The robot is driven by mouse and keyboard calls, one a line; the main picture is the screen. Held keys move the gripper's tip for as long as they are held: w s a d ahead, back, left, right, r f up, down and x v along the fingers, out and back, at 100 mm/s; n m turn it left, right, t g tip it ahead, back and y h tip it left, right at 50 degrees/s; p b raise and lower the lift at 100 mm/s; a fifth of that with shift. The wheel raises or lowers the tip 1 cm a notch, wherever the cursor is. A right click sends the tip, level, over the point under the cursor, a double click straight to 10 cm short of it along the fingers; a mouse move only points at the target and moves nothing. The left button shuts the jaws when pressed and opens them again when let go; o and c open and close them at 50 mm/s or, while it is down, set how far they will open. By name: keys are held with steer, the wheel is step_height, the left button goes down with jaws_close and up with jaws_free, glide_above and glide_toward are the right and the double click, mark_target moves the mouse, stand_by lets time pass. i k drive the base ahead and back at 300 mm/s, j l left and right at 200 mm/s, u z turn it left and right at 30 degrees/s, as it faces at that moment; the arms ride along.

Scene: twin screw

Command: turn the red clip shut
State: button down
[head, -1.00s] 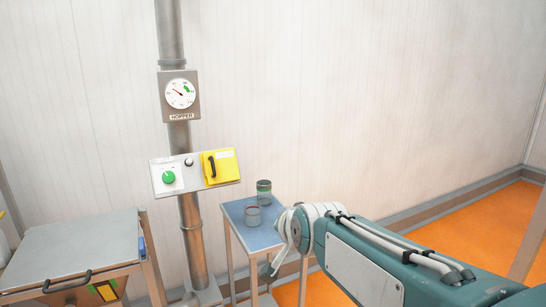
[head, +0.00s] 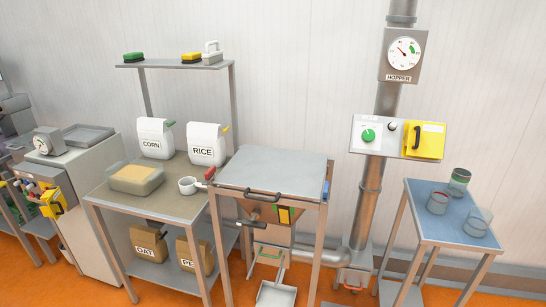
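No part is plain to me as the red clip. A small red piece (head: 352,288) shows at the foot of the hopper pipe, low near the floor. More small red parts (head: 27,186) are on the machine at the far left. All are too small to tell open from shut. My gripper and arm are not in view.
The hopper pipe (head: 369,205) carries a gauge (head: 403,48) and a control panel (head: 341,134). A blue-topped table (head: 425,220) with several jars stands right. A grey-topped table (head: 270,172) and a bag-laden work table (head: 105,195) stand left. Orange floor shows in front.

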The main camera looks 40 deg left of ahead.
mark_target(209, 175)
steer(key=u, duration=2.1)
steer(key=i+j, duration=0.1)
steer(key=i, duration=0.45)
steer(key=i+j, duration=0.1)
steer(key=i, duration=0.4)
